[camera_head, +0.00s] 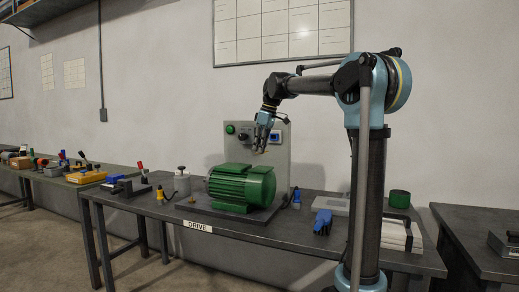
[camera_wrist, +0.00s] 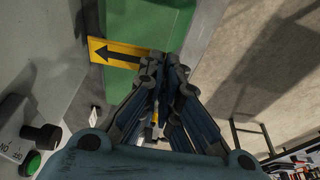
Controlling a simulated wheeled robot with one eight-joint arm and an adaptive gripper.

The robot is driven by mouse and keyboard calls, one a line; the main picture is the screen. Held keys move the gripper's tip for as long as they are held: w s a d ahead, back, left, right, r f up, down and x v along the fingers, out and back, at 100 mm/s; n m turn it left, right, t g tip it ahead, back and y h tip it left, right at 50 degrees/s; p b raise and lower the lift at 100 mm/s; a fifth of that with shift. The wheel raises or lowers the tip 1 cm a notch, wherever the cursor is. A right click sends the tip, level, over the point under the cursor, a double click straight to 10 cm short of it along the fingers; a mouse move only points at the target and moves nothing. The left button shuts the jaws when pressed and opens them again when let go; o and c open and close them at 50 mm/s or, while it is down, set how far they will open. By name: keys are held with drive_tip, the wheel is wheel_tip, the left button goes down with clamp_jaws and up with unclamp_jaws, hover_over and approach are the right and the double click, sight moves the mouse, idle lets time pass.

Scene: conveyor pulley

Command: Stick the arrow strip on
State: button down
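The arrow strip (camera_wrist: 115,52) is yellow with a black arrow that points left in the wrist view. Its right end meets my fingertips, and its left end reaches past the edge of the green motor. My gripper (camera_wrist: 167,66) looks shut on that end; the fingers hide the contact. In the head view my gripper (camera_head: 260,150) points down just above the green motor (camera_head: 240,187). The motor also shows as a green band (camera_wrist: 150,25) behind the strip in the wrist view. I cannot tell whether the strip touches the motor. The strip is too small to make out in the head view.
A grey upright panel (camera_head: 277,150) with a green button stands behind the motor. The bench edge carries a DRIVE label (camera_head: 198,226). A grey canister (camera_head: 181,181) stands left of the motor, and a blue object (camera_head: 322,222) lies to its right.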

sight(257, 170)
drive_tip(key=shift+s+f, duration=0.1)
drive_tip(key=shift+f, duration=2.95)
drive_tip(key=shift+f, duration=0.4)
drive_tip(key=c, duration=1.7)
unclamp_jaws()
drive_tip(key=v, duration=1.2)
